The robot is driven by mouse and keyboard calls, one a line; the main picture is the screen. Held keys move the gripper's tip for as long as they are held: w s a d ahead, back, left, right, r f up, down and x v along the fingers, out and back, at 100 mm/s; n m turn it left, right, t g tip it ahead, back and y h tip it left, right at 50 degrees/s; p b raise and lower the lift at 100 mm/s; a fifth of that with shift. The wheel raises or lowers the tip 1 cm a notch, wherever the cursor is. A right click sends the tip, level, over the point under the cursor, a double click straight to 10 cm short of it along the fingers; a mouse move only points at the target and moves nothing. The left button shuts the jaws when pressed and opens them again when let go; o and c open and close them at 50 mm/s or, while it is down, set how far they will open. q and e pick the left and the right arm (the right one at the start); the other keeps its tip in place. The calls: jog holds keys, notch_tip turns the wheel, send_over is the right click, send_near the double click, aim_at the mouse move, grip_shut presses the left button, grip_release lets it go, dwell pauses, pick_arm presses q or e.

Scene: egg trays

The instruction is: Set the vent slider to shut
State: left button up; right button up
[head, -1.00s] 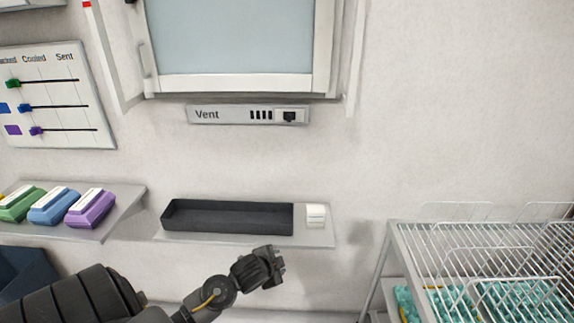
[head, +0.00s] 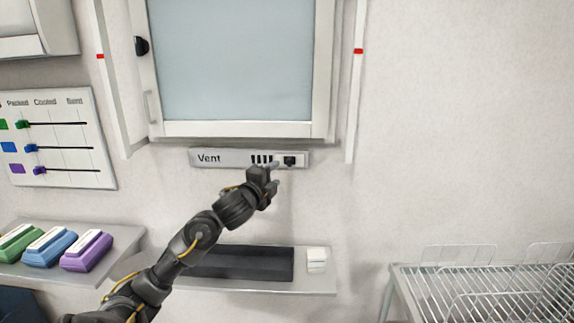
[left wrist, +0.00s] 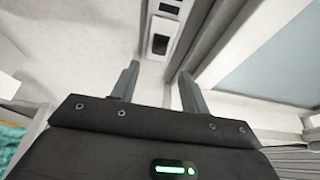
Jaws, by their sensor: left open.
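The vent panel (head: 228,158) is a grey strip marked "Vent" on the wall below the window. Its dark slots are partly uncovered, and the black slider knob (head: 290,160) sits at their right on a pale plate. My left gripper (head: 270,175) is just below the panel, by the slots and a little left of the knob, apart from it as far as I can tell. In the left wrist view the fingers (left wrist: 155,85) are spread with nothing between them, and the black knob (left wrist: 160,44) shows ahead of them. My right gripper is not in view.
The window frame (head: 235,130) is right above the panel. A shelf (head: 315,285) with a black tray (head: 240,263) and a white block (head: 316,260) lies below my arm. A slider board (head: 60,140) hangs at left, and a wire rack (head: 470,285) stands at lower right.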

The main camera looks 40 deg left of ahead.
aim_at(288, 164)
pick_arm(q)
jog(key=p+x, duration=0.2)
jog(key=x, duration=0.7)
jog(key=shift+w, duration=0.2)
grip_shut()
